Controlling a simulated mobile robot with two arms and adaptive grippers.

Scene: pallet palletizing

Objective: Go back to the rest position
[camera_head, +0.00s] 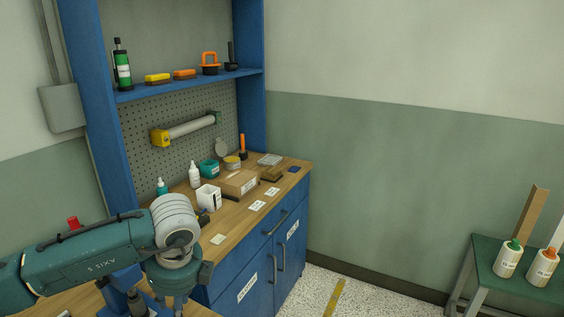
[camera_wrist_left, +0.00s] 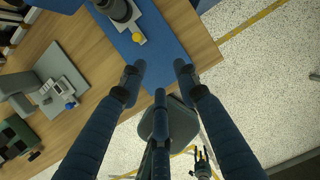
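My left arm comes in from the lower left of the head view, bent at a pale grey joint in front of the workbench. Its gripper is cut off below that picture. In the left wrist view my left gripper (camera_wrist_left: 159,80) has its dark blue fingers spread, with nothing between them.
A blue workbench (camera_head: 262,272) carries bottles, boxes and cards. A green side table (camera_head: 520,290) with two white bottles stands at the right. In the wrist view a wooden table (camera_wrist_left: 100,35) holds a grey device (camera_wrist_left: 65,75). The floor between bench and side table is open.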

